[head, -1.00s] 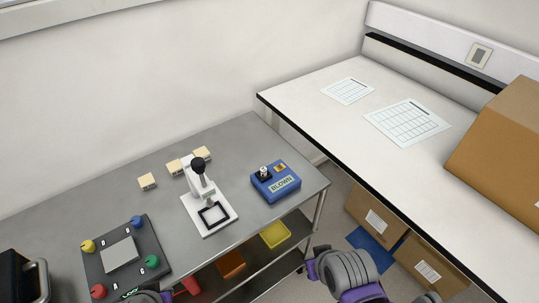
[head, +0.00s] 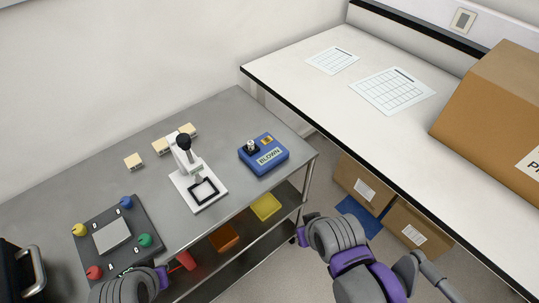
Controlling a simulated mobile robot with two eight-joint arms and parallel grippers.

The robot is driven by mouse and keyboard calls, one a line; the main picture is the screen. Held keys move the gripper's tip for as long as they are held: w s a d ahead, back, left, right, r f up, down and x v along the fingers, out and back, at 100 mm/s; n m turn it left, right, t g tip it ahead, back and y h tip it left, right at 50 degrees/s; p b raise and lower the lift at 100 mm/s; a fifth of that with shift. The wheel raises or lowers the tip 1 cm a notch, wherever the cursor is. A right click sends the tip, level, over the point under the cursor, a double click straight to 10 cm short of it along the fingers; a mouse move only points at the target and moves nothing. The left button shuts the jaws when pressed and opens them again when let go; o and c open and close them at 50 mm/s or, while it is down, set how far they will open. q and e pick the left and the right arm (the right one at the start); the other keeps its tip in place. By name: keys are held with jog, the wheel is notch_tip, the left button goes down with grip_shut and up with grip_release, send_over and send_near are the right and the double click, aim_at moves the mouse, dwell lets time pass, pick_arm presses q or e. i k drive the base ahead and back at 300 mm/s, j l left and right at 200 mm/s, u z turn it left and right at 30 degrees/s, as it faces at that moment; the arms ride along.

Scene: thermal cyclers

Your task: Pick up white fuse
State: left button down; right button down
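A small white-topped piece (head: 250,146), possibly the white fuse, stands upright in a black holder on the blue box (head: 272,161) labelled BLOWN, at the right of the grey metal table. It is too small to be sure what it is. My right arm shows as grey and purple links at the lower right, in front of the table and apart from the box. My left arm shows at the bottom left, over the table's front edge. No fingertips of either gripper can be made out.
A white press-like device (head: 192,178) with a black knob stands left of the box. A dark panel with coloured knobs (head: 129,254) is further left. Yellow (head: 265,207), orange (head: 224,237) and red bins sit below. A white bench (head: 300,72) is at right.

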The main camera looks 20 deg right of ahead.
aim_at(250, 144)
jog(key=i+l+z, duration=0.1)
jog(key=l, duration=0.25)
jog(key=i+l, duration=0.15)
jog(key=l, duration=0.25)
jog(key=i+l+z, duration=0.15)
jog(key=l, duration=0.2)
jog(key=i+l, duration=0.1)
jog(key=l, duration=0.25)
jog(key=z, duration=0.05)
